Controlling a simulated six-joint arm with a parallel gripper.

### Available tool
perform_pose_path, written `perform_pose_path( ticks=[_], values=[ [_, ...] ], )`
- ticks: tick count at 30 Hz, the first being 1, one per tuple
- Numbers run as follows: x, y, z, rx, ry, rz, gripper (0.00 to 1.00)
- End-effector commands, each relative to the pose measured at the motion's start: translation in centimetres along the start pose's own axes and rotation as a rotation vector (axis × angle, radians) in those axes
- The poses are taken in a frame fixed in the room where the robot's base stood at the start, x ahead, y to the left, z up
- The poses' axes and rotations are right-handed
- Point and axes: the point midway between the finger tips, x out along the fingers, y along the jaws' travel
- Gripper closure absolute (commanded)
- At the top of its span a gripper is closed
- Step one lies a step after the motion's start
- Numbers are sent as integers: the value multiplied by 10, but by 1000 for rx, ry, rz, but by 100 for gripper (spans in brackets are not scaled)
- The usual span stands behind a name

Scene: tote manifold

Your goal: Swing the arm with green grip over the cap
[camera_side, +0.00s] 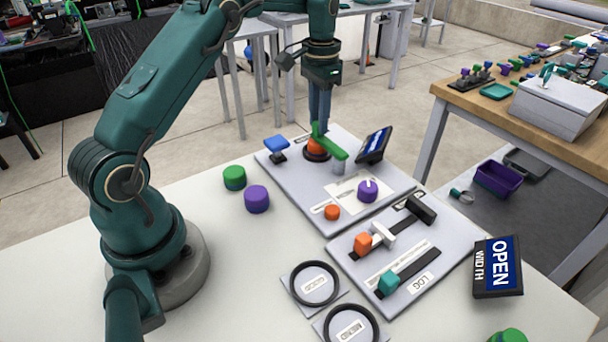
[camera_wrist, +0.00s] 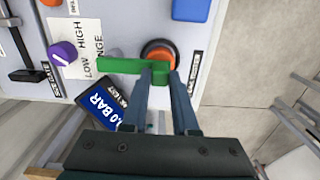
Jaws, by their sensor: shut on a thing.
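The green swing arm (camera_side: 331,144) runs from a grey post (camera_side: 338,163) toward the orange cap (camera_side: 314,150), which sits in a dark round base. In the wrist view, the green arm (camera_wrist: 120,65) lies level, and its right end crosses in front of the lower part of the orange cap (camera_wrist: 160,52). My gripper (camera_side: 319,121) points down at the cap end of the arm. In the wrist view, my gripper's fingers (camera_wrist: 161,72) are shut on the green grip. The fingers hide part of the grip, and the gap between arm and cap is hard to judge.
A tilted blue-screen display (camera_side: 375,144) stands close right of the arm. A blue paddle (camera_side: 277,144) is left of the cap. A purple knob (camera_side: 368,190) and orange button (camera_side: 332,212) sit nearer on the panel. A second panel with sliders (camera_side: 425,276) lies in front.

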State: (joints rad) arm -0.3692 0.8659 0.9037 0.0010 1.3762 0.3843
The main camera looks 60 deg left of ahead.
Motion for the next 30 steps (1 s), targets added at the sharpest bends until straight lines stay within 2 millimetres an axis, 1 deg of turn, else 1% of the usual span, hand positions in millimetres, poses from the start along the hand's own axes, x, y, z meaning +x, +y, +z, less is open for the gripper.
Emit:
perform_pose_path(
  ticks=[1,2,3,4,15,17,22,30],
  values=[
    [-1,-1,-3,3,12,-5,100],
    [-1,-1,-3,3,13,-5,65],
    [-1,-1,-2,3,12,-5,50],
    [-1,-1,-2,2,11,-4,43],
    [-3,0,-2,0,8,-2,43],
    [-7,0,-2,0,9,-2,43],
    [-28,0,-2,1,12,-4,43],
    [-47,-1,-2,1,10,-3,43]
  ],
)
